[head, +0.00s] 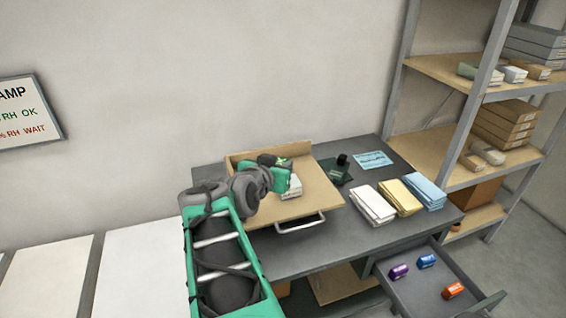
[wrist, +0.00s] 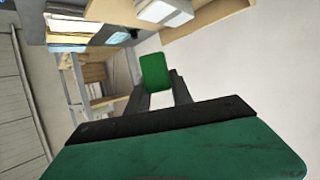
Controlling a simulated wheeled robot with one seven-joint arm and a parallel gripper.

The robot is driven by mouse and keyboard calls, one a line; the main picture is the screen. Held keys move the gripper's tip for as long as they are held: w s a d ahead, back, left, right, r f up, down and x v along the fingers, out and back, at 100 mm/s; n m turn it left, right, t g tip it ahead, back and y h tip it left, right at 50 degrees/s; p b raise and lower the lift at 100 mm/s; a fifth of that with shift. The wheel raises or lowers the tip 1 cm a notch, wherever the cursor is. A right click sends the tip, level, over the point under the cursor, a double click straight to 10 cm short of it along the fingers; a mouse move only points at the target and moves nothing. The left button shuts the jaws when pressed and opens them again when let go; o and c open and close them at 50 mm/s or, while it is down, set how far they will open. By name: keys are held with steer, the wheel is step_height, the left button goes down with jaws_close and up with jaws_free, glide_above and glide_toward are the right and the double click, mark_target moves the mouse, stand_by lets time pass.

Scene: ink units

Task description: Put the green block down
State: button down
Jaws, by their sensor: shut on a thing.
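The green block (wrist: 154,72) sits between the two dark fingers of my gripper (wrist: 157,84) in the wrist view, and the gripper is shut on it. In the head view my gripper (head: 276,163) is over the wooden tray (head: 314,196) on the grey table. The block is hard to pick out from the green parts of my arm there. A white item (head: 293,188) shows in the tray just below my gripper. The wrist view is steeply tilted, and the block appears raised, with background around it.
A dark green mat (head: 328,168) holds a small black object. An open drawer (head: 414,296) holds purple, blue and orange blocks. A shelf rack (head: 437,143) stands at right.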

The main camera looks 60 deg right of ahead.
steer(key=s+d+r+m+g, duration=0.1)
steer(key=s+r, duration=0.1)
steer(key=s, duration=0.2)
steer(key=p, duration=0.2)
glide_above(295, 190)
steer(key=a, duration=0.2)
step_height(295, 190, down, 4)
steer(key=w+d+f, duration=0.1)
steer(key=f, duration=0.1)
steer(key=w+d+f, duration=0.1)
steer(key=w+d+f+p, duration=0.1)
steer(key=d+f, duration=0.1)
steer(key=shift+w+f, duration=0.3)
steer(key=f, duration=0.1)
steer(key=f+p, duration=0.1)
steer(key=f, duration=0.1)
steer(key=shift+w+d+f, duration=0.15)
steer(key=shift+d+f, duration=0.05)
steer(key=shift+d, duration=0.1)
steer(key=shift+f, duration=0.3)
steer(key=c, duration=1.1)
jaws_free()
